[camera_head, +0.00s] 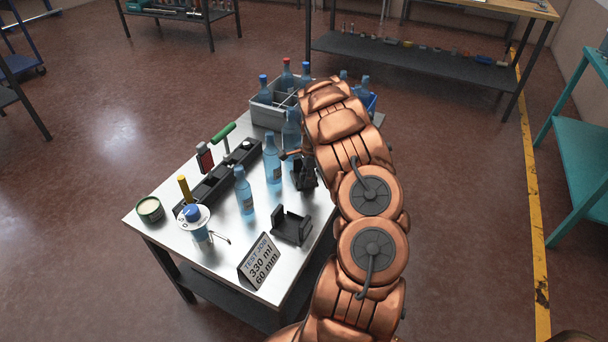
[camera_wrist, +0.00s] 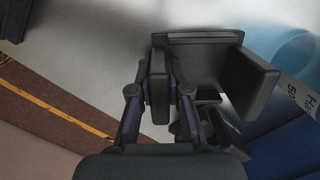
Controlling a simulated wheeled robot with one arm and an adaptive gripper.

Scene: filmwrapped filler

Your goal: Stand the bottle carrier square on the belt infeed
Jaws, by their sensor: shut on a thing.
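My gripper (camera_head: 304,176) is over the right side of the steel table, partly hidden behind my arm and beside a blue bottle. In the wrist view my gripper (camera_wrist: 172,90) is shut on the left wall of a black U-shaped bottle carrier (camera_wrist: 250,80). I cannot tell whether this carrier touches the table. A similar black U-shaped holder (camera_head: 291,228) stands on the table in front of the gripper. A long black segmented strip (camera_head: 222,180) runs along the table's left part; I cannot tell if it is the belt infeed.
Blue bottles (camera_head: 243,190) (camera_head: 273,160) stand between strip and gripper. A grey crate (camera_head: 268,114) with bottles is at the back. A sign (camera_head: 261,262), a white-collared bottle (camera_head: 195,220) and a tin (camera_head: 150,209) are near the front. A labelled bottle (camera_wrist: 300,85) is close right of the carrier.

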